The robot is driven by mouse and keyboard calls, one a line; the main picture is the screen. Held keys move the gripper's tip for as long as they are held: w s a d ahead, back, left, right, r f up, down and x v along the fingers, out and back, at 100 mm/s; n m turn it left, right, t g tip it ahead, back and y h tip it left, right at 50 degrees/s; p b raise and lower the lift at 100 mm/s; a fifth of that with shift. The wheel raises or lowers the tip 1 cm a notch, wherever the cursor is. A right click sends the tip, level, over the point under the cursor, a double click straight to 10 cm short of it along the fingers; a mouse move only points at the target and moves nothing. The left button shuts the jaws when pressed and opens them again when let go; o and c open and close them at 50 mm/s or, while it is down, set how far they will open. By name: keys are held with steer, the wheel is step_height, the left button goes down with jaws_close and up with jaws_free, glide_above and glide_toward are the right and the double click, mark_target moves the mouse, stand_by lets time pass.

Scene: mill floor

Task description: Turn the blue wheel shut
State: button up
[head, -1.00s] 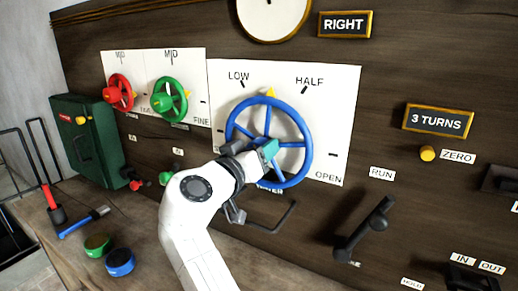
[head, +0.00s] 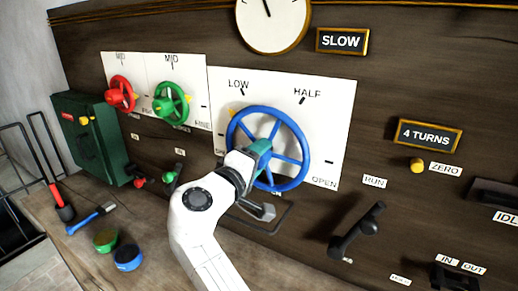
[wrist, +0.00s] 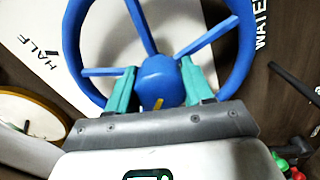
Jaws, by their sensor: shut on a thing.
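The blue wheel (head: 306,150) is on a white dial plate (head: 325,120) in the panel, marked LOW, HALF and OPEN. Its yellow pointer (head: 231,112) shows at the wheel's upper left, by LOW. The label at the plate's lower left is partly hidden. My gripper (head: 261,150) is at the wheel's middle. In the wrist view, the teal fingers of my gripper (wrist: 157,72) are shut on the blue hub (wrist: 158,80), one on each side. A yellow mark shows on the hub.
A sign (head: 342,41) reads SLOW and another (head: 429,135) reads 4 TURNS. Red (head: 121,94) and green (head: 171,103) wheels stand left of the plate. A black lever (head: 358,231) juts out at lower right. Tools and two round tins lie on the bench (head: 160,262).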

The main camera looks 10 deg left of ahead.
steer(key=n+p, duration=0.4)
steer(key=n, duration=0.1)
steer(key=shift+r, duration=0.15)
steer(key=shift+a+n+p, duration=0.1)
steer(key=shift+n+p, duration=0.8)
steer(key=shift+n, duration=0.7)
steer(key=o, duration=1)
steer(key=b+v, duration=0.2)
steer(key=v, duration=0.8)
steer(key=shift+s+a, duration=0.15)
steer(key=shift+s, duration=0.2)
